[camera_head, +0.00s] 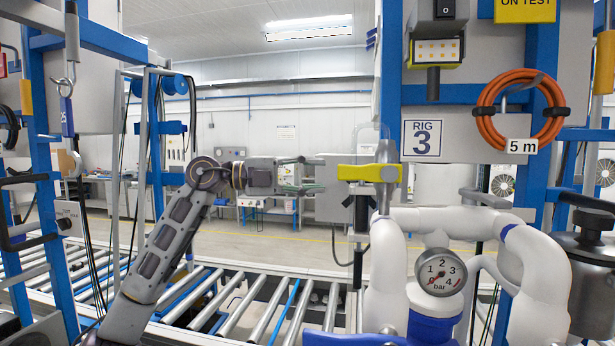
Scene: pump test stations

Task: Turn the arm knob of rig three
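The RIG 3 sign (422,139) is on a blue-framed station at the right. A grey control box (335,205) sticks out at the left of this station, with a cable below it. My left gripper (318,173) reaches in from the left, level with the box. Its two fingers are apart, one above the other, with their tips at the box's near side. I cannot make out the arm knob; the fingertips may cover it. I cannot tell whether they touch anything. A yellow-handled lever (362,173) is just right of the box. My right gripper is out of view.
White pipes with a pressure gauge (440,272) stand at the lower right. An orange hose coil (519,109) hangs above them. A roller conveyor (262,310) runs below my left arm. Another blue-framed station with a small control box (69,218) is at the left.

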